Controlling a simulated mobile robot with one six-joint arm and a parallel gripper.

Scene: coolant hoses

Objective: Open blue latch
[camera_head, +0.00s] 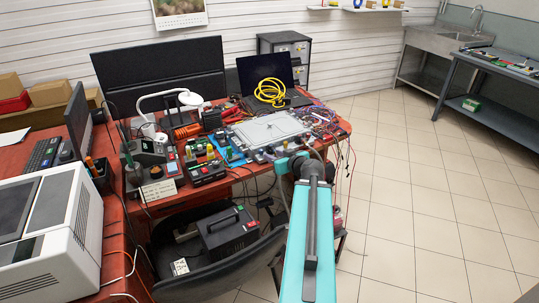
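A light grey flat panel (270,130) lies on the red workbench, with small dark fittings around its edge. A small blue area (229,152) shows at the panel's left side. I cannot tell whether it is the blue latch, and no latch can be made out clearly. My teal arm reaches up from the bottom of the picture to the bench's front edge. The end of my arm, with my gripper (283,164), is near the panel's front right corner. Its fingers are too small and hidden to tell whether they are open, shut or touching anything.
Loose wires (333,135) hang off the bench's right end. A yellow coiled hose (270,92) lies by the laptop behind the panel. Power units (204,165) crowd the left. A black chair (220,260) stands under the front edge. The tiled floor (430,190) at right is clear.

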